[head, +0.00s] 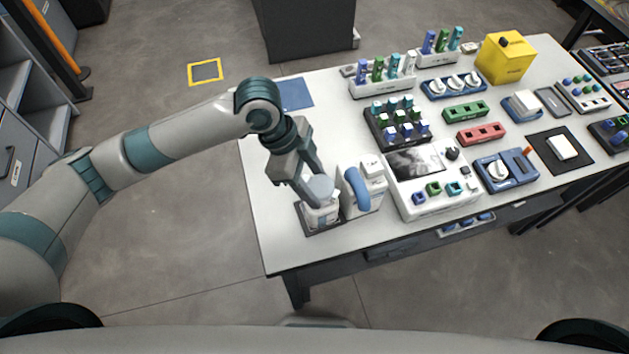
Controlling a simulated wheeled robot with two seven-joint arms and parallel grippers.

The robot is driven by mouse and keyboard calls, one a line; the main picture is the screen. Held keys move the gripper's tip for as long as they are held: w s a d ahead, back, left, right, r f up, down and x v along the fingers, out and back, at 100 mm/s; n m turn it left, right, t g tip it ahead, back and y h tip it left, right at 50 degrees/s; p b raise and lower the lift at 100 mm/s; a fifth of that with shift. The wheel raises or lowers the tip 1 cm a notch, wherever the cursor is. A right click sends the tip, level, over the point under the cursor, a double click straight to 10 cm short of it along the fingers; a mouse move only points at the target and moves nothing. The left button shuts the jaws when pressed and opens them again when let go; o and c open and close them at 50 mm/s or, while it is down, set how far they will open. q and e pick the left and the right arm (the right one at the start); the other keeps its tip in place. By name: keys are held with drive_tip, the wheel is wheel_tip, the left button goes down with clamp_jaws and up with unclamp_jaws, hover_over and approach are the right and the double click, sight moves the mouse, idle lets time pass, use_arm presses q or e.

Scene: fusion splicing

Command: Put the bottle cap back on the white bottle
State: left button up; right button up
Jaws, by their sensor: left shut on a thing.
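The white bottle (321,215) stands upright near the front left corner of the table, on a dark base (303,226). My left gripper (313,187) points down at the top of the bottle and is shut on the round grey-white bottle cap (321,186). The cap is at the bottle's mouth; I cannot tell whether it is seated or just above it. The fingers hide part of the cap and the bottle's left side. My right gripper is not in view.
Right of that is a white machine with a screen (415,160). A blue mat (296,94) lies at the far left. The table's front left edge (266,240) is near and clear.

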use_arm(q)
drive_tip(key=shift+f, duration=0.35)
idle(0.6)
drive_tip(key=o, duration=1.1)
drive_tip(key=shift+c, duration=0.2)
drive_tip(key=shift+r+p, duration=0.15)
drive_tip(key=shift+p, duration=0.15)
drive_tip(key=shift+r+p, duration=0.5)
drive_tip(key=shift+p, duration=0.05)
drive_tip(key=shift+r+p, duration=2.35)
drive_tip(key=shift+r, duration=0.05)
